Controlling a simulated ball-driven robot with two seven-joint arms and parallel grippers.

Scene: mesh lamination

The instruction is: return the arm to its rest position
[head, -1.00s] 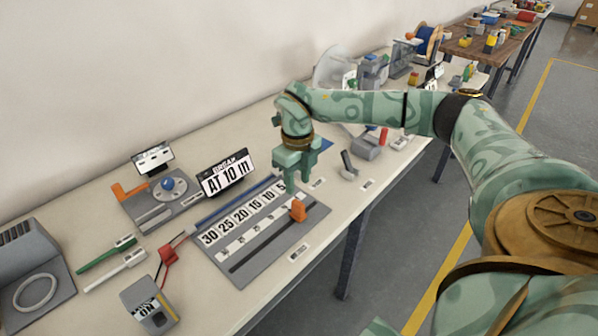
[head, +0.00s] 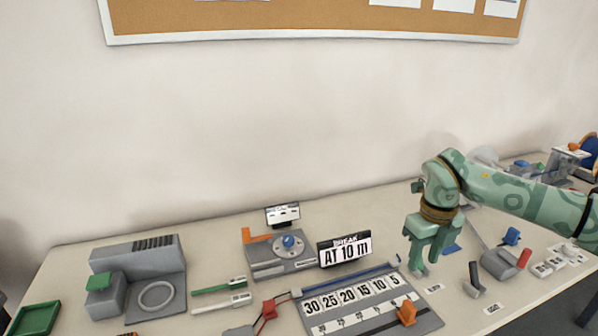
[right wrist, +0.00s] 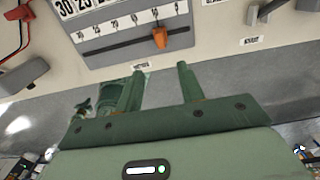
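My right arm, mint green with darker swirls, comes in from the right in the head view. Its gripper (head: 418,268) points down over the table near the 5 end of the grey scale panel (head: 340,318). In the right wrist view the two fingers of this gripper (right wrist: 160,80) stand apart with nothing between them. The panel's orange slider (head: 406,313) also shows in the wrist view (right wrist: 160,38), clear of the fingers.
A sign reading "BREAK AT 10 m" (head: 344,249) stands behind the panel. A grey device with a blue knob (head: 289,242) is to its left. A grey lever device (head: 500,263) is right of the gripper. The cream table's front edge (right wrist: 88,81) shows near the fingers.

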